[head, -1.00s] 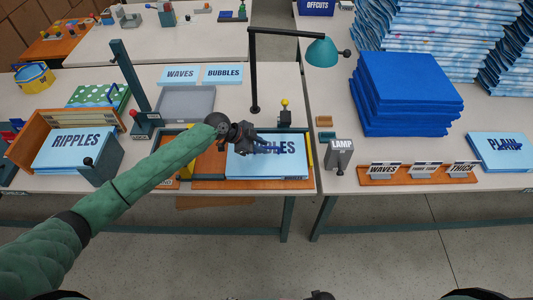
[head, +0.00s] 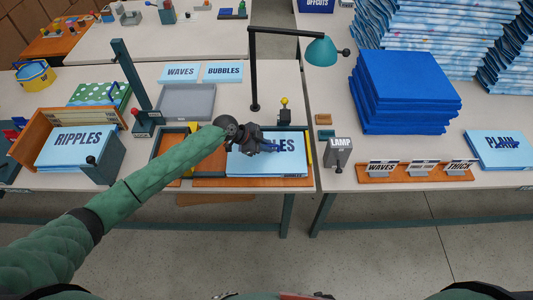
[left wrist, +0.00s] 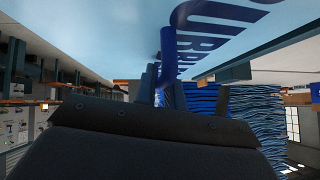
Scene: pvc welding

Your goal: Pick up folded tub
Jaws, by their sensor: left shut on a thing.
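The folded tub is a flat light-blue slab with dark lettering, partly hidden by my gripper, that ends in "LES" (head: 268,166). It lies on the orange board at the front of the left table. My left gripper (head: 268,147) is over its upper middle, shut on the tub's small blue stub. In the left wrist view the tub's pale underside or face (left wrist: 110,30) fills the top, with large blue letters, and the blue stub (left wrist: 168,45) stands at the dark fingers. Whether the tub is clear of the board cannot be told. My right gripper is not in view.
A black lamp post with a teal shade (head: 322,51) rises behind the tub. A grey lamp box (head: 338,155), a stack of blue sheets (head: 405,90) and a "PLAIN" slab (head: 500,150) are on the right table.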

